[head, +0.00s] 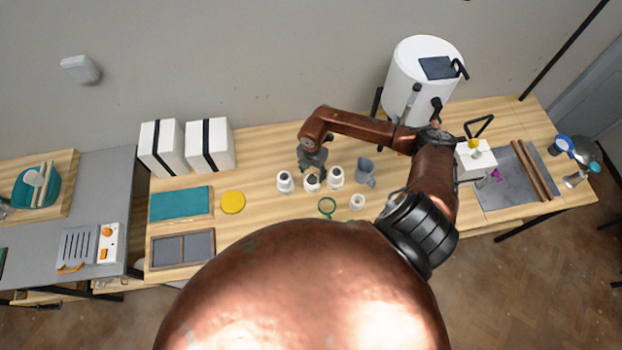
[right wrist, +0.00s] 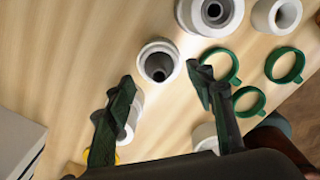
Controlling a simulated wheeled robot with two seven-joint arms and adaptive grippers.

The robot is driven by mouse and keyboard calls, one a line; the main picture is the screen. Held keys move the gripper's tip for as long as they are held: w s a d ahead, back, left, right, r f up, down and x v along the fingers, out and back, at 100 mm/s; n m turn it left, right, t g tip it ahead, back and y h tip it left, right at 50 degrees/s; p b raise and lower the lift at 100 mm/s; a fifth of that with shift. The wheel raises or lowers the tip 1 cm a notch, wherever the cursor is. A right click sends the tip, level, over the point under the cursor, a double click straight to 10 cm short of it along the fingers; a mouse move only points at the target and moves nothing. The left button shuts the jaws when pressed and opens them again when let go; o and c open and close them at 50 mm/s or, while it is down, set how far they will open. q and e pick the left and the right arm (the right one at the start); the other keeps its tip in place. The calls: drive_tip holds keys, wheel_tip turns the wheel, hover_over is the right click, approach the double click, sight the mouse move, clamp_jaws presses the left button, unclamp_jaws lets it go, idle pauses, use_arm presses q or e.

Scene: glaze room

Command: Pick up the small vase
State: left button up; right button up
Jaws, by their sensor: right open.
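Three similar white vases with dark mouths stand upright on the wooden table in the head view: a left vase (head: 285,182), a middle vase (head: 312,184) and a right vase (head: 335,178). A smaller white pot (head: 357,202) stands nearer me. I cannot tell for sure which is the small vase. My right gripper (head: 313,168) is over the middle of this group, pointing down. In the right wrist view my right gripper (right wrist: 162,92) is open and empty. A white vase (right wrist: 158,62) shows just beyond its fingertips, apart from them. Another white piece (right wrist: 131,114) is partly hidden behind the left finger.
A grey jug (head: 365,172) stands right of the vases. A green ring (head: 327,206) lies in front; several show in the wrist view (right wrist: 285,65). A yellow disc (head: 233,202) and teal board (head: 180,204) lie left. A white kiln-like drum (head: 405,75) stands behind.

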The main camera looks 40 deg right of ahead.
sight(312, 176)
wheel_tip(312, 176, down, 3)
drive_tip(key=shift+r, duration=0.1)
drive_tip(key=shift+w, duration=0.1)
drive_tip(key=shift+c, duration=0.9)
drive_tip(key=c, duration=0.9)
use_arm(q)
drive_tip(key=shift+w+r, duration=0.25)
drive_tip(key=shift+w, duration=0.25)
drive_tip(key=shift+w+r, duration=0.2)
drive_tip(key=shift+w, duration=0.3)
